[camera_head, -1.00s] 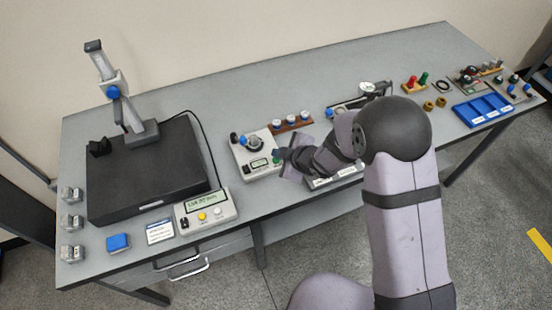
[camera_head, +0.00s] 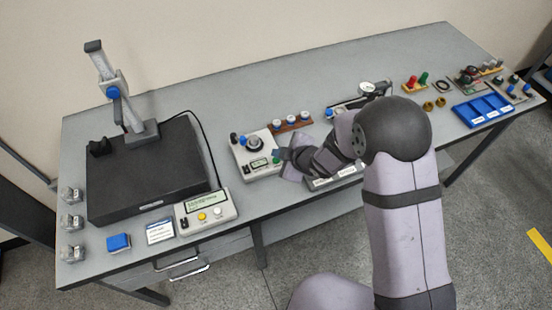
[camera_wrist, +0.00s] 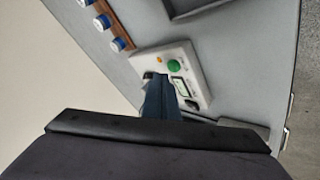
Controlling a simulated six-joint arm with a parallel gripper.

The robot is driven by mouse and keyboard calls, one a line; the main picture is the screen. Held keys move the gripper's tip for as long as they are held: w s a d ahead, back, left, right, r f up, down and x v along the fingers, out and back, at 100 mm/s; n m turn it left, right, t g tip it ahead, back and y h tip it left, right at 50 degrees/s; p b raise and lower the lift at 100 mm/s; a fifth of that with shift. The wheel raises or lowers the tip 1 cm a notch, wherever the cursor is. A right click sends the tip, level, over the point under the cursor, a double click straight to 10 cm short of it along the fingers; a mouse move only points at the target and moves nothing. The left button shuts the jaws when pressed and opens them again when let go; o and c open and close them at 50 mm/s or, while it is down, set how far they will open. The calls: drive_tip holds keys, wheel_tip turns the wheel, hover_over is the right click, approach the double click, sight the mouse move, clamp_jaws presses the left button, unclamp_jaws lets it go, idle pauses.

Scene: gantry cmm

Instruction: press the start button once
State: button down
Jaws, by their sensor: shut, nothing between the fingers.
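My gripper (camera_head: 283,155) is at the box's right side. In the wrist view, the dark fingers of my gripper (camera_wrist: 157,80) are shut and empty, with their tips beside the green button. I cannot tell whether they touch the box. The fingers partly hide it.
A second box (camera_head: 207,211) with a display, yellow button and white button stands left, before a black plate (camera_head: 150,175) with an upright gauge stand (camera_head: 112,88). A brown rack (camera_head: 291,123) with blue-topped pieces is behind my gripper. A blue tray (camera_head: 483,111) lies far right.

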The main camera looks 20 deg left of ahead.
drive_tip(key=shift+f, duration=0.1)
idle(0.3)
drive_tip(key=shift+f+b, duration=0.35)
drive_tip(key=shift+b, duration=0.1)
